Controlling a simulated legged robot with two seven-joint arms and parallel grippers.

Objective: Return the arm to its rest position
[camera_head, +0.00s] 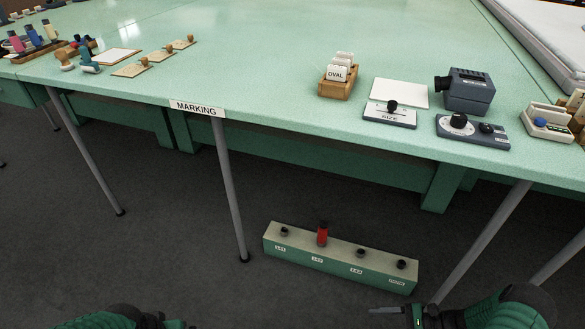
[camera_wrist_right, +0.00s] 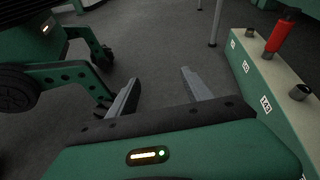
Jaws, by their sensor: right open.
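My right gripper (camera_head: 388,311) is low at the bottom right of the head view, below the table's front edge and near the green box on the floor. In the right wrist view its two grey fingers (camera_wrist_right: 160,92) are spread apart, with only dark floor between them. My left arm (camera_head: 125,317) shows only as a green and black piece at the bottom left edge of the head view. Its fingers cannot be made out.
The green table (camera_head: 230,60) spans above, with slim legs. A box with knobs and a red piece (camera_head: 340,262) stands on the floor; it also shows at right in the right wrist view (camera_wrist_right: 262,100). An OVAL card holder (camera_head: 337,88) and a SIZE slider (camera_head: 390,118) sit on top.

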